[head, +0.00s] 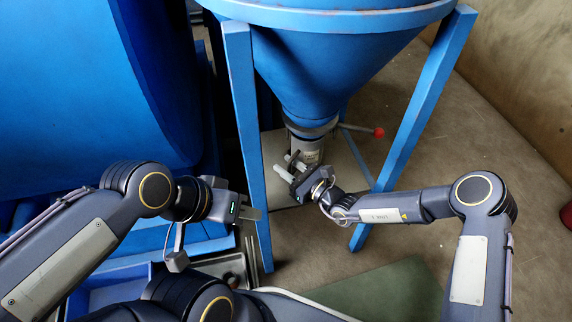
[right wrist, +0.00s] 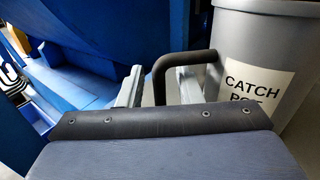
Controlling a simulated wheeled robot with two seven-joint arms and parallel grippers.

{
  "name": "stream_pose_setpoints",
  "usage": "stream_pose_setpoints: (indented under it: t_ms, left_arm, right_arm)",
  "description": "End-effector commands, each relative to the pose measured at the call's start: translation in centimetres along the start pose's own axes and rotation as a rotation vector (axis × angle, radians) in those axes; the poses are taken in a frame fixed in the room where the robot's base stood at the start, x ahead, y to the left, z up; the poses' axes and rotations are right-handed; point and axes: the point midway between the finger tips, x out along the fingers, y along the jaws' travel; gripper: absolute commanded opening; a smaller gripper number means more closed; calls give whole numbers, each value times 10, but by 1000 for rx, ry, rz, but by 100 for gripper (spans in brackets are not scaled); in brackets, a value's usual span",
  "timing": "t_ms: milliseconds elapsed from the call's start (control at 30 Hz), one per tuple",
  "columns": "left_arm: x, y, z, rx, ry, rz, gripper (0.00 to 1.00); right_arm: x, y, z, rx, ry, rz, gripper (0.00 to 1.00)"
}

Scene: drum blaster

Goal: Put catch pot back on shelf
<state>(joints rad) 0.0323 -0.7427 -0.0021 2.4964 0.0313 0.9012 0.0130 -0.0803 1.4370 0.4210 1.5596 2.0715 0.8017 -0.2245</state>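The catch pot (head: 308,149) is a grey cylinder directly under the hopper's outlet. In the right wrist view the catch pot (right wrist: 252,55) fills the right side, with its white label facing the camera. Its dark bent handle (right wrist: 168,68) sticks out to the left. My right gripper (head: 289,166) is at the pot's near left side. Its two fingers are apart, with the handle between them and a gap visible. My left gripper (head: 250,214) is lower left, away from the pot, beside a blue leg; its finger gap is unclear. The pot's base is hidden by my right gripper.
The blue hopper (head: 335,65) stands on blue legs, one on the left (head: 246,130) and one on the right (head: 418,115). A red-knobbed lever (head: 378,132) is right of the outlet. A large blue machine (head: 90,90) fills the left.

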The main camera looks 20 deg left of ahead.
Motion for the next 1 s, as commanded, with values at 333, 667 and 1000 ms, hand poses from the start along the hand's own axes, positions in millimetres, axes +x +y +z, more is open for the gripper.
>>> stream_pose_setpoints:
  t_ms: [333,667,1000]
  left_arm:
    - [-21,10,-11,0,0,0,36]
    - [-28,13,-14,0,0,0,36]
    - [-27,12,-14,0,0,0,36]
  right_arm:
    - [-73,-2,3,3,3,-4,32]
    - [-112,0,1,1,1,-2,32]
    - [-116,-2,7,-23,-3,10,32]
